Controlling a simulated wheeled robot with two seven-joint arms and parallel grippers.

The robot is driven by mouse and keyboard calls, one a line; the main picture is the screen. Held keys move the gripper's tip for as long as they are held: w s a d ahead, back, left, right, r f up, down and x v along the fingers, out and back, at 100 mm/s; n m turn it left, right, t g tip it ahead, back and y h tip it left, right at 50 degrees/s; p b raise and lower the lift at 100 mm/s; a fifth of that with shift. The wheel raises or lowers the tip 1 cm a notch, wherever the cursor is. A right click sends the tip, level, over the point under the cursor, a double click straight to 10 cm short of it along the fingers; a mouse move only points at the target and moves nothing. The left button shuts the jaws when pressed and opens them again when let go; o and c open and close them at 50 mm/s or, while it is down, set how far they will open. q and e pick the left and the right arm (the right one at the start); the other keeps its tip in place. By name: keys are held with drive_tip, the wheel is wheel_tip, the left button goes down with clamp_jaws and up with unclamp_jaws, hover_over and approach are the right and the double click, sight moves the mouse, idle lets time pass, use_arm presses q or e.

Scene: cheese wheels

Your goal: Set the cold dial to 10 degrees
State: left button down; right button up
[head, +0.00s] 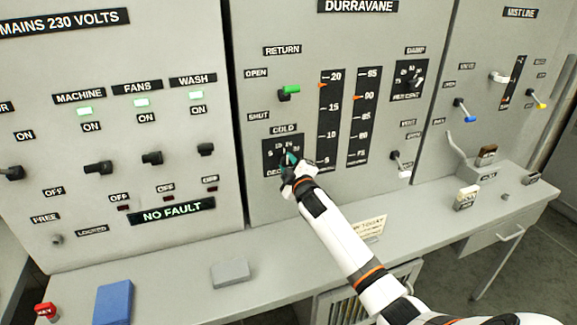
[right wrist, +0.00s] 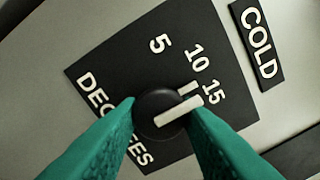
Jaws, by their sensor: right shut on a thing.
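The cold dial is a black round knob with a white pointer bar, on a black plate (head: 269,149) under the COLD label (head: 284,129). In the right wrist view the knob (right wrist: 150,106) sits between the two green fingertips of my right gripper (right wrist: 163,112). The gripper, also in the head view (head: 290,160), is shut on the knob. The pointer bar (right wrist: 180,110) points right and slightly up, close to the 15 mark (right wrist: 212,92). The 10 mark (right wrist: 196,57) and the 5 mark (right wrist: 158,43) are readable. The fingers hide part of the plate. My left gripper is out of view.
Two vertical scales (head: 331,120) stand right of the dial, and a green-handled RETURN lever (head: 290,90) is above it. Switches fill the left panel. The desk (head: 185,285) below carries a grey block (head: 230,272) and a blue block (head: 113,303).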

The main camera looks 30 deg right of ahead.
drive_tip(key=shift+n, duration=1.9)
drive_tip(key=o, duration=0.9)
drive_tip(key=shift+o, duration=0.2)
drive_tip(key=b+v, duration=0.2)
drive_tip(key=v, duration=1)
